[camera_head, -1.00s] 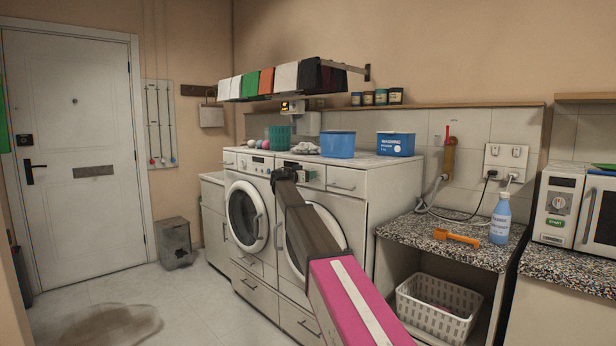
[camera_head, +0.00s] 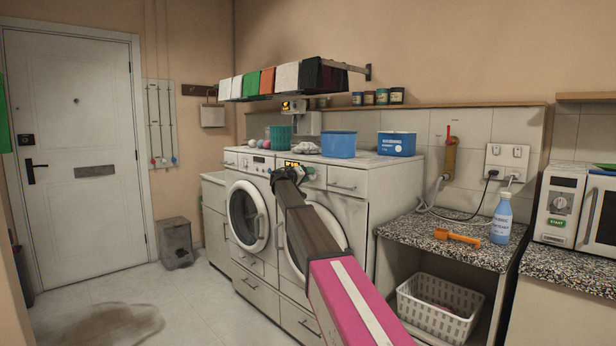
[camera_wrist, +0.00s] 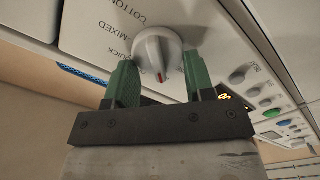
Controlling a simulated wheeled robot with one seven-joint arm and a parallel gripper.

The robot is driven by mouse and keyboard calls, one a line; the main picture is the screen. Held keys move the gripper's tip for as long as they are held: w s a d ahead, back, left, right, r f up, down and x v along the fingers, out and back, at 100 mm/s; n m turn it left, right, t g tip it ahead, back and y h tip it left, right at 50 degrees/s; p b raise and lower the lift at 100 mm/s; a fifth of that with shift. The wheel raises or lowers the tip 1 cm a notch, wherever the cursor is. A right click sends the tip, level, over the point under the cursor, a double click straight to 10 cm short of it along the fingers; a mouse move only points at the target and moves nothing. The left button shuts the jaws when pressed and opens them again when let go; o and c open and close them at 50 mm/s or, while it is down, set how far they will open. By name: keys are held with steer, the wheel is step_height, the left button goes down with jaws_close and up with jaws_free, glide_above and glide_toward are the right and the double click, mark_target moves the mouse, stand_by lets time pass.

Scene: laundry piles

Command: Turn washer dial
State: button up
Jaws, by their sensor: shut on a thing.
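The washer dial (camera_wrist: 152,45) is a round pale grey knob with a red pointer mark. In the wrist view it sits on the panel, with its red mark toward the bottom of the picture. My gripper (camera_wrist: 160,72) has green fingers on both sides of the dial and is shut on it. Labels reading COTTON, MIXED and QUICK are printed to the dial's left. In the head view, my gripper (camera_head: 285,171) is at the top panel of the right-hand front-loading machine (camera_head: 375,205); the dial is hidden there.
An amber display (camera_wrist: 232,101) and coloured buttons (camera_wrist: 266,101) lie beside the dial. Another front-loading machine (camera_head: 243,268) stands to the left. Blue tubs (camera_head: 338,145) sit on top. A speckled counter (camera_head: 400,232) with a blue bottle (camera_head: 501,219) is at the right.

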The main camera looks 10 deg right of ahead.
steer(key=n, duration=0.6)
steer(key=shift+w+a+f, duration=0.1)
steer(key=shift+f, duration=0.2)
steer(key=shift+n, duration=0.3)
steer(key=o, duration=0.9)
steer(key=shift+a, duration=0.1)
steer(key=v, duration=1)
steer(key=shift+s+a, duration=0.2)
steer(key=shift+a, duration=0.05)
